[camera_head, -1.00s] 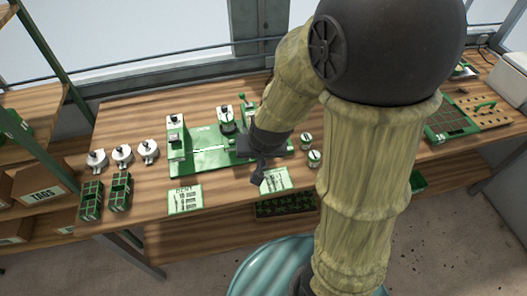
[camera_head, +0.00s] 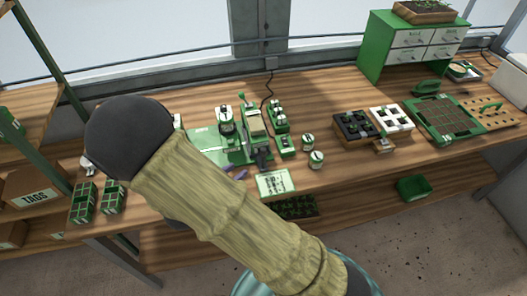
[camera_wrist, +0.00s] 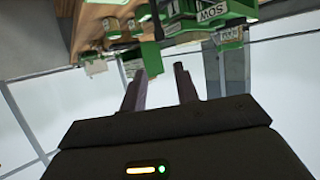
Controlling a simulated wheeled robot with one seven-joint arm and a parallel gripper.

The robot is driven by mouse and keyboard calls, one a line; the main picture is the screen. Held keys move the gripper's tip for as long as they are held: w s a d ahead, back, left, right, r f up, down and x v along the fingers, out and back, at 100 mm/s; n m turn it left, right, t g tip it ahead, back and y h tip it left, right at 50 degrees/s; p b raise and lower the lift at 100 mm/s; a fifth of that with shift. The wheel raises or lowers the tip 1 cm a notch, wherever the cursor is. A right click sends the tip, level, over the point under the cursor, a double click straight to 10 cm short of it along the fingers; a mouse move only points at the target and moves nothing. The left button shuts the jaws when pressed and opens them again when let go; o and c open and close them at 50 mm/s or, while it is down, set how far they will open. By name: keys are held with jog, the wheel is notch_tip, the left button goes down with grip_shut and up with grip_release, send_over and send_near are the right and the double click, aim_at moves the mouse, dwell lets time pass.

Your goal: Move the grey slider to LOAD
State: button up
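The green seeder (camera_head: 205,135) stands on the bench left of centre in the head view, with its left part behind my arm. I cannot make out the grey slider or a LOAD mark; they may be behind my arm or too small. My gripper shows in the wrist view (camera_wrist: 160,72) with two fingers apart and nothing between them. In the head view, purplish finger-like tips (camera_head: 235,172) show past my forearm, near the seeder's front edge; the rest of the gripper is hidden.
A green-edged card (camera_head: 274,184) lies at the bench front, near two small round pots. Green switch boxes (camera_head: 278,117) stand right of the seeder. Farther right are seedling trays, a green drawer cabinet (camera_head: 378,55) and a gridded tray (camera_head: 416,108). Green crates (camera_head: 83,205) stand at left.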

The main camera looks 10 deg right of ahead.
aim_at(261, 152)
jog(key=shift+d, duration=0.1)
jog(key=p+x, duration=0.3)
jog(key=x, duration=1.4)
jog(key=shift+w+d+f, duration=0.1)
jog(key=shift+w+f, duration=0.05)
grip_shut()
